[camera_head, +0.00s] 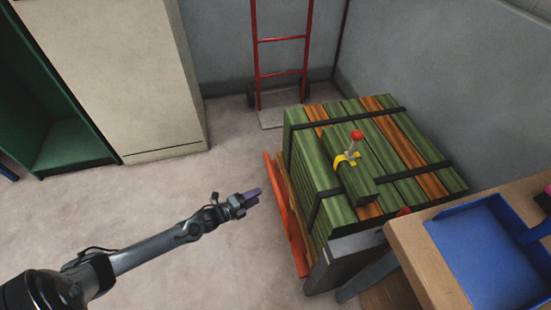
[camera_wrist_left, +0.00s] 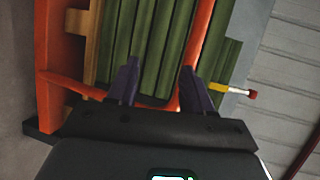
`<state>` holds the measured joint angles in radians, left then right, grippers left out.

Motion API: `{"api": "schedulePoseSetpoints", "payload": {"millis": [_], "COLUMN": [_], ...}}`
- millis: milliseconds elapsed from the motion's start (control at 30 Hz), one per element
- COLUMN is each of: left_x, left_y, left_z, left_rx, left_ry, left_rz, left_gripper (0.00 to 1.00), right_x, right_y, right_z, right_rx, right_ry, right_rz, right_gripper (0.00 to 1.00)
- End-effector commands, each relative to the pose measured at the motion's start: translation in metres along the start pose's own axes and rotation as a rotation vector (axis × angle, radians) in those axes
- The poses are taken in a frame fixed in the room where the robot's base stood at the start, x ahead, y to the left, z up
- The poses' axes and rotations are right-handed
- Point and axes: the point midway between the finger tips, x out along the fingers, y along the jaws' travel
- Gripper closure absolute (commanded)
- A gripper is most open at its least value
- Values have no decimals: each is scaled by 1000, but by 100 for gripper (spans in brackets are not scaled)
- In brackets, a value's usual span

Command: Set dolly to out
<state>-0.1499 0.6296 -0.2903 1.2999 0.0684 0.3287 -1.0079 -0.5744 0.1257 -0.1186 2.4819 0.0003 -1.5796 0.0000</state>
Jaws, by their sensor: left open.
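A stack of green and orange-brown boards (camera_head: 340,165) bound with black straps sits on a low wheeled-looking base, which I take for the dolly. An orange bar (camera_head: 287,215) runs along its left side. My left gripper (camera_head: 254,195) is just left of the bar. It is open, with its two dark purple fingers (camera_wrist_left: 158,78) pointing at the load; contact with the bar cannot be told. My right gripper is not in view.
A wooden bench (camera_head: 425,240) with a blue tray (camera_head: 480,245) stands front right. A red hand truck (camera_head: 281,41) and beige cabinet (camera_head: 120,75) stand behind. Floor at left is clear.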

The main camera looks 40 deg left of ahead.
Motion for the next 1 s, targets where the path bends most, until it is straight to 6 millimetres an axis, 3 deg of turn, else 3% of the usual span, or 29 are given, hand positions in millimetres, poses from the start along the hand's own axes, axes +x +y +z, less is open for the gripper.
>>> {"api": "schedulePoseSetpoints", "payload": {"millis": [33, 200, 400, 800, 1000], "left_x": [5, 18, 42, 104, 120], "left_y": [-24, -50, -52, -54, -56], "left_z": [9, 20, 20, 20, 20], "left_rx": [21, 43, 41, 40, 40], "left_ry": [2, -2, -3, -3, -3], "left_rz": [-15, -45, -53, -52, -49], "left_gripper": [49, 49, 49, 49, 49], "right_x": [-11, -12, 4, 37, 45], "right_y": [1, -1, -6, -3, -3], "right_z": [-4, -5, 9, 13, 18], "right_rx": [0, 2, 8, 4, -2], "right_ry": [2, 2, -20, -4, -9], "right_rz": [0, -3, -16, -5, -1], "right_gripper": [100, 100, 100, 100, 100]}}
